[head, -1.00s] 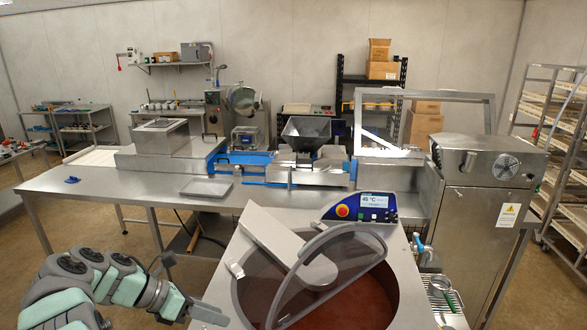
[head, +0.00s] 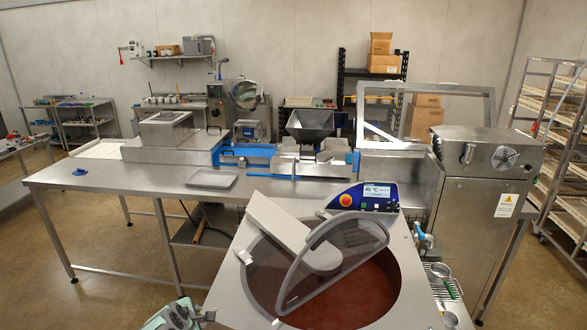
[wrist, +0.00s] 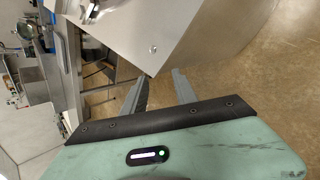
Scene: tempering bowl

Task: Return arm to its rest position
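My gripper (wrist: 162,76) shows in the wrist view with its two grey fingers apart and nothing between them. It points at the bare floor and the lower side of a steel housing (wrist: 170,35). In the head view only a small part of my arm (head: 178,315) shows at the bottom edge, left of the tempering bowl (head: 350,295). The bowl holds brown chocolate under a partly transparent guard (head: 335,255).
A steel table (head: 110,178) with a grey tray (head: 212,179) and a hopper (head: 310,125) stands behind the bowl. A steel cabinet (head: 480,230) stands at the right, with a drip grate and ladle (head: 442,270) beside the bowl. Floor at the lower left is clear.

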